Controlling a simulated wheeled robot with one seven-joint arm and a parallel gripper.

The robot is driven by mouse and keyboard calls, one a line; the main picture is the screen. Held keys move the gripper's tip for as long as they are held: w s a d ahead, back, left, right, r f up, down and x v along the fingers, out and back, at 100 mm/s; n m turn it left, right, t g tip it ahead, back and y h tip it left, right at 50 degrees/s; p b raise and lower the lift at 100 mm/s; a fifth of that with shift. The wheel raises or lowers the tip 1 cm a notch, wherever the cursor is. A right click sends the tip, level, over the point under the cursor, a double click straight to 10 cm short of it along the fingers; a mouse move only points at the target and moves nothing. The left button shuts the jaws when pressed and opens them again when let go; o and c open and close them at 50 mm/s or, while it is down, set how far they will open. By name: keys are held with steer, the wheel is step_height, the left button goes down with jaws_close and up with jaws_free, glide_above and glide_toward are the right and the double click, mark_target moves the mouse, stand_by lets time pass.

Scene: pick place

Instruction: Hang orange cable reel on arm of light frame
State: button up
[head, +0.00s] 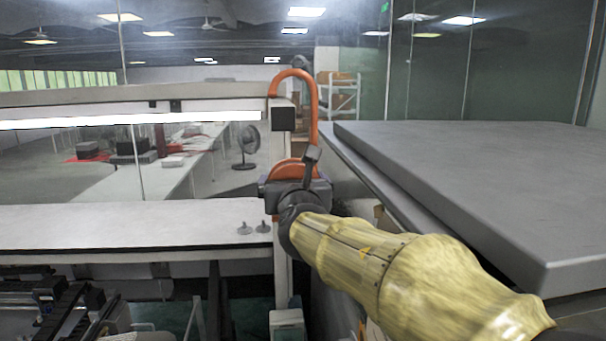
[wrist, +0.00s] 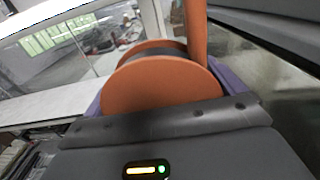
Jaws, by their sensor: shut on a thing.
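The orange cable reel (head: 290,171) is in my gripper (head: 296,190) beside the light frame's post. Its orange hook rises on the right of the post and arches over the end of the frame's arm. The hook's short left end comes down at the top of the arm; I cannot tell whether it touches. The light frame (head: 284,152) is pale, with a lit tube along its arm and a black square cap at the corner. In the wrist view the reel (wrist: 165,82) shows orange discs around a dark core, with purple fingers at both sides.
A large grey slab (head: 470,190) stands close on the right. A white shelf (head: 130,222) with small metal pegs (head: 254,228) runs left below the light. Dark machinery (head: 70,305) lies lower left. A fan (head: 246,145) stands farther back.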

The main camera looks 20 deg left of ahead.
steer(key=shift+s+a+r+p, duration=0.1)
steer(key=shift+s+a+p, duration=0.15)
steer(key=shift+a+p, duration=0.25)
steer(key=shift+s+a+r+p, duration=0.1)
steer(key=shift+s+a+p, duration=0.15)
steer(key=shift+a+p, duration=0.15)
steer(key=shift+a+f+b, duration=0.1)
steer(key=shift+f+b, duration=1.6)
steer(key=shift+b, duration=0.45)
steer(key=o, duration=1)
steer(key=shift+o, duration=0.2)
steer(key=shift+s+f, duration=0.1)
steer(key=b+v, duration=0.5)
steer(key=v, duration=1.2)
steer(key=shift+s+b, duration=0.15)
steer(key=shift+b, duration=0.15)
